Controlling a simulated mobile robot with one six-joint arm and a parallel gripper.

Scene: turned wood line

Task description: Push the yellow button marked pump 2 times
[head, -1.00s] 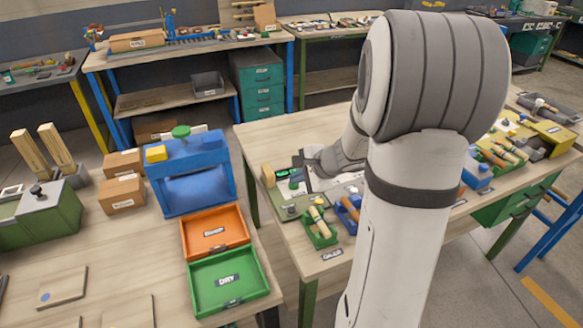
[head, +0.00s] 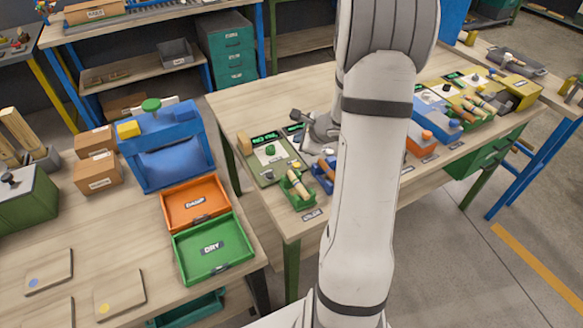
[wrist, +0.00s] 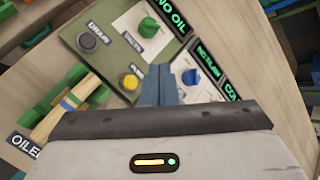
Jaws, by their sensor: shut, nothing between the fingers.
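The yellow button (wrist: 130,82) sits on a grey-green panel (wrist: 112,62) in the wrist view; the small label beside it is partly cut off by my fingers and hard to read. My gripper (wrist: 160,72) is shut and empty, its fingertips just right of the yellow button in the picture. Whether it touches the panel cannot be told. A dark button marked drain (wrist: 86,42) and a green knob (wrist: 148,27) share the panel, and its display reads "NO OIL".
A neighbouring panel with a blue knob (wrist: 190,77) is close to the right of my fingers. More panels and tools line the bench to the right. Orange (head: 168,215) and green (head: 180,262) trays lie left.

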